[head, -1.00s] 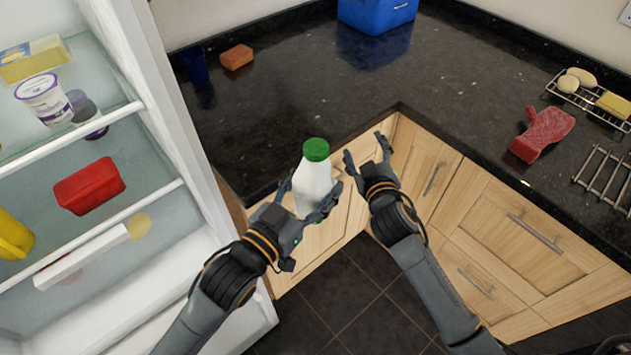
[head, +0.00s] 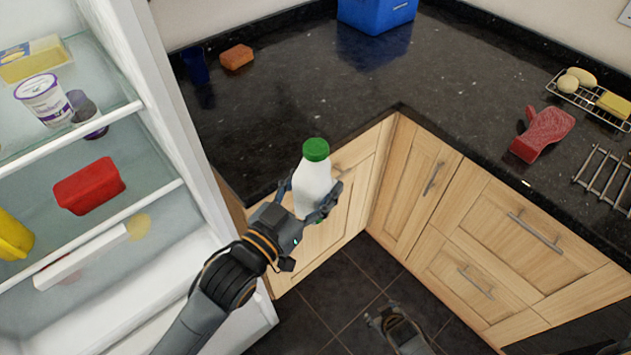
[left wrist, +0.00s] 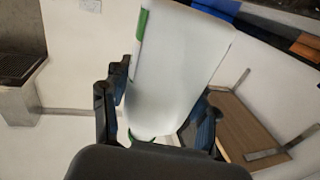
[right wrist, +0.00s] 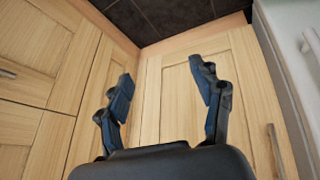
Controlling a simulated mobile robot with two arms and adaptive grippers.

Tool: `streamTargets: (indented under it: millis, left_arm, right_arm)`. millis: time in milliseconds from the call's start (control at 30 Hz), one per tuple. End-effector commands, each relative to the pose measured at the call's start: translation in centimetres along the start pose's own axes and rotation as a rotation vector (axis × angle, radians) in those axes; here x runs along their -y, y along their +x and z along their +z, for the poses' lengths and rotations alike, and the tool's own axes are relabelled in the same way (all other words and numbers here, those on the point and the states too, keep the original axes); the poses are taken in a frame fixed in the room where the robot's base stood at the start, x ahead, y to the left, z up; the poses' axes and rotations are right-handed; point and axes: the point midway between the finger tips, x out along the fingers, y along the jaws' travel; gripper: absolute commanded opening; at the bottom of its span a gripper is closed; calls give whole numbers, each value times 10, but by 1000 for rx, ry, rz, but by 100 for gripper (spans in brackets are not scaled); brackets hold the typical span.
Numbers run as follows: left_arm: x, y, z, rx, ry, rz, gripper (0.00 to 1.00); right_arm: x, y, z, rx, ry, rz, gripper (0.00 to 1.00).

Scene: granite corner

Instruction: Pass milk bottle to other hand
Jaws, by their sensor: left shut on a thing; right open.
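The white milk bottle (head: 314,186) with a green cap is held upright by my left gripper (head: 308,205) in front of the counter edge. The left wrist view shows the bottle (left wrist: 175,70) between the fingers of the left gripper (left wrist: 160,110), which is shut on it. My right gripper (head: 385,318) is low in the head view, over the dark floor, well away from the bottle. The right wrist view shows the right gripper (right wrist: 162,90) with its fingers apart and nothing between them, facing wooden cabinet doors.
The open fridge (head: 160,130) stands at the left with food on its shelves. The dark granite counter (head: 300,95) carries a blue box (head: 375,14), an orange sponge (head: 236,57), a red item (head: 543,132) and wire racks (head: 610,180). The counter's middle is clear.

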Motion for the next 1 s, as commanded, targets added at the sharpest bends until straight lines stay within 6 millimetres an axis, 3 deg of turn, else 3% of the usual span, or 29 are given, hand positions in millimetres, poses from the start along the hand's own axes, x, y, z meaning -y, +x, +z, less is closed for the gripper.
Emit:
streamTargets:
  millis: [33,300,500,700,1000]
  left_arm:
    - [0,0,-2,-6,0,0,2]
    - [0,0,-3,-6,0,0,2]
    - [0,0,-3,-6,0,0,2]
    - [0,0,-2,-6,0,0,2]
    - [0,0,-2,-6,0,0,2]
  right_arm:
    - [9,1,29,46,17,-16,66]
    - [53,-11,158,245,105,-84,66]
    - [78,-31,226,354,155,-113,66]
    - [89,-42,256,404,179,-124,66]
    - [90,-44,260,410,182,-125,66]
